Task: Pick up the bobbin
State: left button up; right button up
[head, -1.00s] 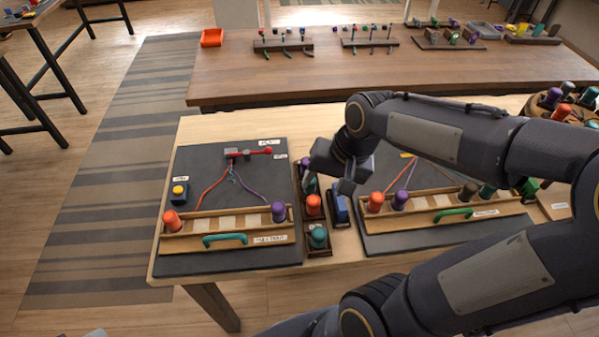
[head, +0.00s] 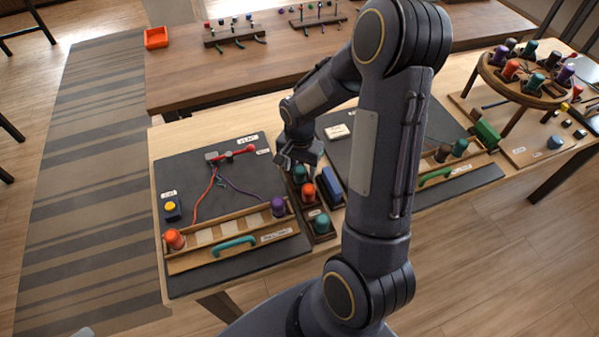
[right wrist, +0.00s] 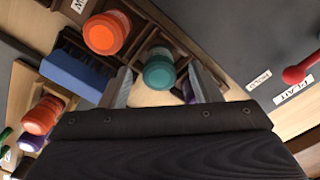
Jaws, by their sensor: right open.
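My right gripper (head: 298,160) is open over the far end of a small dark rack (head: 324,236). A teal bobbin (head: 300,174) stands there, just below the fingers. In the right wrist view this teal bobbin (right wrist: 159,70) lies between the two spread fingers of my right gripper (right wrist: 163,87); I cannot tell whether they touch it. An orange bobbin (head: 308,192) stands beside it in the rack, also in the right wrist view (right wrist: 106,34). Another teal bobbin (head: 321,223) stands at the rack's near end. My left gripper is not in view.
A blue block (head: 332,186) lies right of the rack. The left board carries a wooden tray with an orange bobbin (head: 174,239), a purple bobbin (head: 278,206) and a teal handle (head: 235,245). My right arm hides part of the right board. A round bobbin stand (head: 522,82) is at far right.

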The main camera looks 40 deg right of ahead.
jog(key=shift+f, duration=0.55)
jog(key=c, duration=1.1)
jog(key=shift+r, duration=0.1)
